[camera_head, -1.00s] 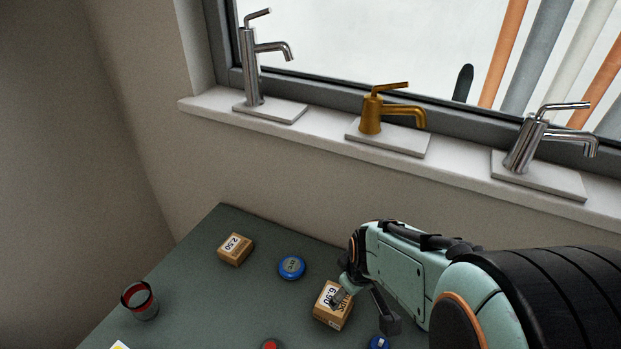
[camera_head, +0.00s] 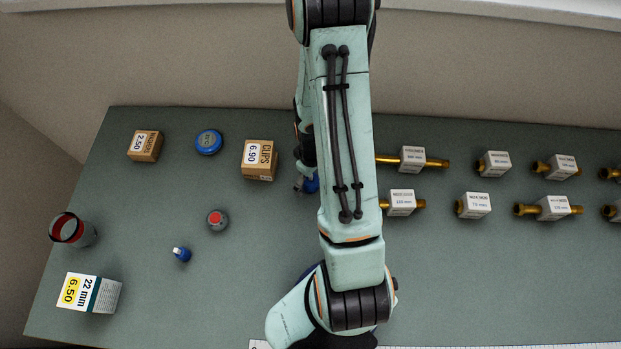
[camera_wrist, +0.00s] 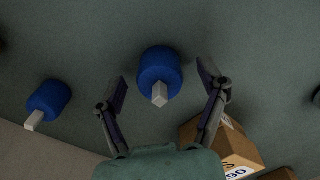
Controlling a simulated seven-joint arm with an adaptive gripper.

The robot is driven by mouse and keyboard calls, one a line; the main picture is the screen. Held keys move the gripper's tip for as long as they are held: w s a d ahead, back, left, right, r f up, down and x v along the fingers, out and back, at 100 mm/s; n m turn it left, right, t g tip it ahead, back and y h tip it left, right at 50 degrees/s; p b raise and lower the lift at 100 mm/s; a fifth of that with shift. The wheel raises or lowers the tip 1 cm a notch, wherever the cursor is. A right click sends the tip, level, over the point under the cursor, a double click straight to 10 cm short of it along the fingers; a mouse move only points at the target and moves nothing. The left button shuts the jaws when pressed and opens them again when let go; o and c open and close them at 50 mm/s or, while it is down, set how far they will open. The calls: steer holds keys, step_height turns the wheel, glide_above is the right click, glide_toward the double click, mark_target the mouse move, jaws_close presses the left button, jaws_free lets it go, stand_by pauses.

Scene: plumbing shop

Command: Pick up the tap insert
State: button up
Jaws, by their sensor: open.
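A tap insert (camera_wrist: 160,72), a blue cylinder with a pale square stem, lies on the green bench in the wrist view. It also shows partly in the head view (camera_head: 312,184), just right of the CLIPS box. My gripper (camera_wrist: 163,80) is open, with one finger on each side of the insert and visible gaps to it; whether the fingers are level with it I cannot tell. A similar blue piece (camera_wrist: 47,100) lies to the left in the wrist view. Another small blue piece with a pale stem (camera_head: 181,254) lies left of centre in the head view.
The CLIPS box (camera_head: 259,160) stands close beside my gripper. A smaller box (camera_head: 145,146), a blue tin (camera_head: 208,142), a red-topped grey piece (camera_head: 217,219), a red-rimmed cup (camera_head: 72,230) and a 22 mm box (camera_head: 91,293) stand left. Labelled brass fittings (camera_head: 412,159) lie right.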

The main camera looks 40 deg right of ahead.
steer(key=shift+c, duration=0.3)
steer(key=c, duration=1.2)
